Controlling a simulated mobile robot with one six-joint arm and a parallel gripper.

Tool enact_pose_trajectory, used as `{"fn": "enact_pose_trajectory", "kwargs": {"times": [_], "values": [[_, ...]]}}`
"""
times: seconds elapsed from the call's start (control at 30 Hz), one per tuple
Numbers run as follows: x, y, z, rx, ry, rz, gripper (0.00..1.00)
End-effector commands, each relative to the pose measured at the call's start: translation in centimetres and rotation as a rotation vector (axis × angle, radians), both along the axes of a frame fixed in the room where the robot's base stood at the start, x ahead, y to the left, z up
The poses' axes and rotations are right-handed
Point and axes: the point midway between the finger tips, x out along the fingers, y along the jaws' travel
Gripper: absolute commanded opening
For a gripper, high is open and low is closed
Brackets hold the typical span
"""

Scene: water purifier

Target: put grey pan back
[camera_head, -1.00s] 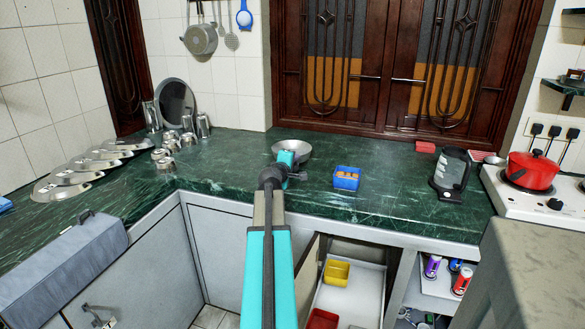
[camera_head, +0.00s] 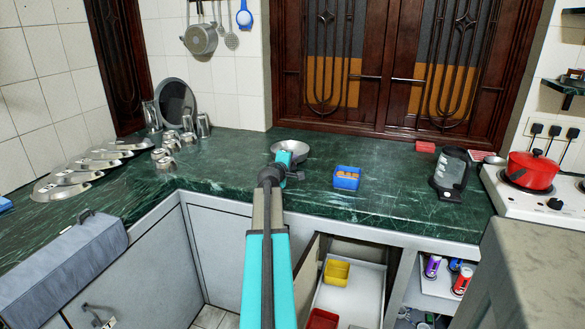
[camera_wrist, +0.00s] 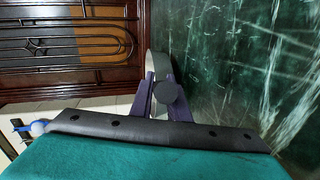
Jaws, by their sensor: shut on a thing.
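The grey pan (camera_head: 291,148) is a shallow round metal bowl shape at the back middle of the counter, in front of the wooden shutters. My gripper (camera_head: 290,165) is at its near side, and my arm hides part of the pan. In the wrist view, my gripper (camera_wrist: 158,98) is shut on a thin light-grey edge of the pan (camera_wrist: 157,66). I cannot tell whether the pan touches the counter or is slightly above it.
A blue box (camera_head: 347,178) stands right of the pan, with a black kettle (camera_head: 450,173) further right. Steel cups (camera_head: 167,157) and a row of plates (camera_head: 75,180) are on the left. Utensils, including a pot (camera_head: 201,38), hang on the tiled wall.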

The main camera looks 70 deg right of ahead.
Motion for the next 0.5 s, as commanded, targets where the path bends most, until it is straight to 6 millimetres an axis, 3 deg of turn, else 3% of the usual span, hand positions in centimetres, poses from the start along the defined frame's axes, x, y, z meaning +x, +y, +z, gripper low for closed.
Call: {"fn": "enact_pose_trajectory", "kwargs": {"times": [0.2, 0.5], "values": [[0.0, 0.0, -1.9, -0.002, -0.002, 0.002, 0.00], [0.0, 0.0, -2.0, -0.002, -0.001, 0.001, 0.00]]}}
